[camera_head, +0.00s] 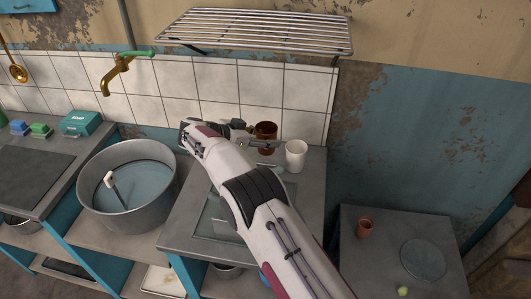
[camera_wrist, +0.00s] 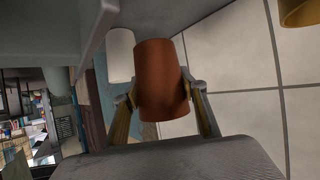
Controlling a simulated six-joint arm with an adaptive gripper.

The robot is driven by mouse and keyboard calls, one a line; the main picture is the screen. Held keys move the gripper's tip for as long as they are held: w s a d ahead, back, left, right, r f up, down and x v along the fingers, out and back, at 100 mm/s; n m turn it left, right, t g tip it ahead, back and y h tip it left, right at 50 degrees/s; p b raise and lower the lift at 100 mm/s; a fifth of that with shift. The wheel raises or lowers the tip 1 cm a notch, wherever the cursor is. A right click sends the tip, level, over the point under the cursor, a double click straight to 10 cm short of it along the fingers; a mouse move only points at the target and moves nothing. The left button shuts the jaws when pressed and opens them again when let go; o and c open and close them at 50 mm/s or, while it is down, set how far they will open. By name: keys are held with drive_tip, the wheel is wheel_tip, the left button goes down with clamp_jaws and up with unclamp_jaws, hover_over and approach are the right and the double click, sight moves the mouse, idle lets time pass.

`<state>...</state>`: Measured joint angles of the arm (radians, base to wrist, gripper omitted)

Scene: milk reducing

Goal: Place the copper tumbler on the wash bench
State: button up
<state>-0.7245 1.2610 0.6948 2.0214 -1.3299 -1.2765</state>
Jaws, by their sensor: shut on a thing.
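The copper tumbler (camera_head: 265,135) is reddish brown and upright over the back of the grey bench (camera_head: 179,237) right of the basin, near the tiled wall. My gripper (camera_head: 256,137) is shut on it from the left side. In the wrist view the tumbler (camera_wrist: 162,85) fills the space between the two fingers of my gripper (camera_wrist: 163,98). I cannot tell whether its base touches the bench. A white cup (camera_head: 296,156) stands just to its right and nearer the camera; it also shows in the wrist view (camera_wrist: 120,55). My arm hides part of the bench.
A large metal basin (camera_head: 101,212) with water stands left, below a brass tap (camera_head: 116,80). A wire rack (camera_head: 255,30) hangs above the tumbler. A glassy panel (camera_head: 205,226) lies on the bench.

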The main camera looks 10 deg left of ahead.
sight(260, 152)
drive_tip(key=shift+f, duration=1.15)
drive_tip(key=shift+f, duration=1.85)
drive_tip(key=shift+f, duration=0.15)
drive_tip(key=o, duration=0.8)
drive_tip(key=shift+o, duration=0.2)
